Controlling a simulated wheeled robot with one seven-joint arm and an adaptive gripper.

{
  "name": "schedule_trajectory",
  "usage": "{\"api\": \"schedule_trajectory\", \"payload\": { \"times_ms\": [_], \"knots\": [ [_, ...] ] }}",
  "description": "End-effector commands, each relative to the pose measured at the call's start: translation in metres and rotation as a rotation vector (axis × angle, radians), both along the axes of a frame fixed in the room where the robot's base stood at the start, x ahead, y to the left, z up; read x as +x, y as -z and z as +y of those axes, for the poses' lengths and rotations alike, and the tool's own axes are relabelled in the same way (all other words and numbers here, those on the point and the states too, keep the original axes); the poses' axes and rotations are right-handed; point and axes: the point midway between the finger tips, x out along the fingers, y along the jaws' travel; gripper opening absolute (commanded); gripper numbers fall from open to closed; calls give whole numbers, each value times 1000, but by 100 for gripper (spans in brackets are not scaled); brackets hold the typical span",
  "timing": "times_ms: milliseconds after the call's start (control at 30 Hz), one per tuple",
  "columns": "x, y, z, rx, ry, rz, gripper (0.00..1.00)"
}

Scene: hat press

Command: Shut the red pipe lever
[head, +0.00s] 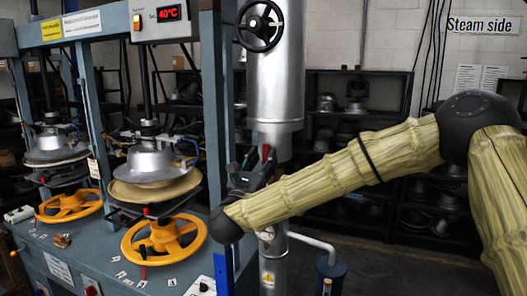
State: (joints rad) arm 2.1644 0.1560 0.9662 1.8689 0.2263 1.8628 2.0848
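The red pipe lever (265,152) shows as a small upright red piece in front of the silver vertical pipe (275,80), below its wide section. My gripper (258,163) is dark and is right at the lever, with its fingers pointing up and to the right. The lever's lower part is hidden behind the gripper. I cannot tell whether the fingers touch the lever or are closed on it.
A black handwheel (260,26) sits higher on the pipe. The hat press (150,165) with yellow handwheels (164,240) stands close at left. A dark blue canister (329,275) stands low at right. Shelves of hat moulds (357,105) line the back. Floor at lower right is clear.

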Motion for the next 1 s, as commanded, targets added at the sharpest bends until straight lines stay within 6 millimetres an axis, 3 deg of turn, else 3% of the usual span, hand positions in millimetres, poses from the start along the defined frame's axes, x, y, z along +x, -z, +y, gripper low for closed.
{"api": "schedule_trajectory", "payload": {
  "times_ms": [467,667,1000],
  "knots": [
    [9,-3,-3,-1,-1,0,38],
    [9,-3,-3,-1,0,0,1],
    [10,-2,-2,4,-2,-1,0]
  ]
}}
